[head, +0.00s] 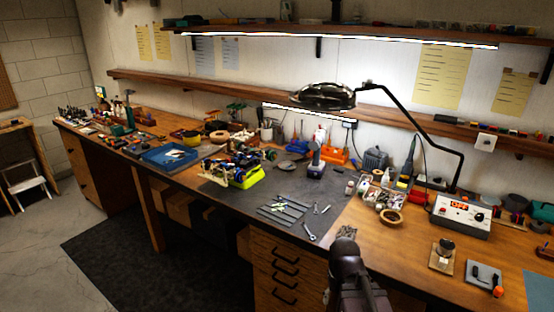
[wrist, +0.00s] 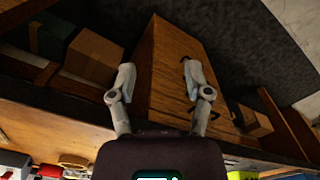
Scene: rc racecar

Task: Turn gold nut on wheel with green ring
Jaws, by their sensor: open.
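The RC racecar (head: 242,158) sits on a yellow-green stand (head: 246,178) near the middle of the workbench in the head view. Its wheels are small there; a blue ring shows on one, but I cannot make out the green ring or the gold nut. My gripper (wrist: 160,80) is open and empty in the wrist view, with its two fingers wide apart. It faces the wooden drawer cabinet under the bench, away from the car. My arm rises at the bottom of the head view, in front of the bench and right of the car.
Hand tools (head: 283,208) lie on the dark mat (head: 328,188), with a drill (head: 316,160) behind them. A lamp (head: 325,96) hangs over the bench. A blue tray (head: 170,156) lies left of the car. A soldering station (head: 460,214) stands at right.

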